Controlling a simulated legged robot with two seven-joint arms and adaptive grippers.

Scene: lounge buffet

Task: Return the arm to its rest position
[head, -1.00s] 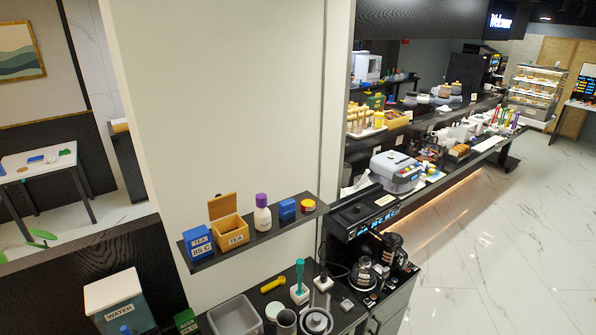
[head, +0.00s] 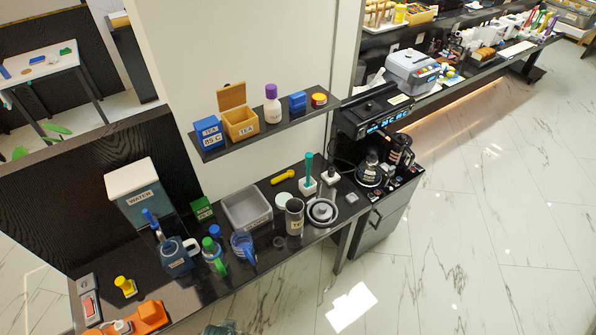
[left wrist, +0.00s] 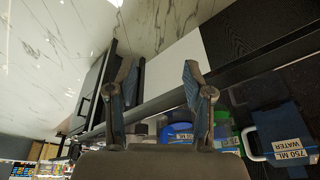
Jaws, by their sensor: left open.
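My left gripper (left wrist: 158,78) shows in the left wrist view with its two fingers spread apart and nothing between them. Behind the fingers are the dark counter edge, a blue item and a green item, and a dark blue jug (left wrist: 284,132) labelled water, 750 ml. In the head view this blue jug (head: 177,257) stands on the counter (head: 190,298). Neither gripper shows in the head view, so the left arm's whole pose is hidden. My right gripper is in no view.
A water dispenser (head: 138,195), a grey bin (head: 247,209) and several bottles and cups crowd the counter. A shelf (head: 270,130) with tea boxes hangs above it. A coffee machine (head: 374,120) stands at its right end. The marble floor (head: 470,220) at the right is clear.

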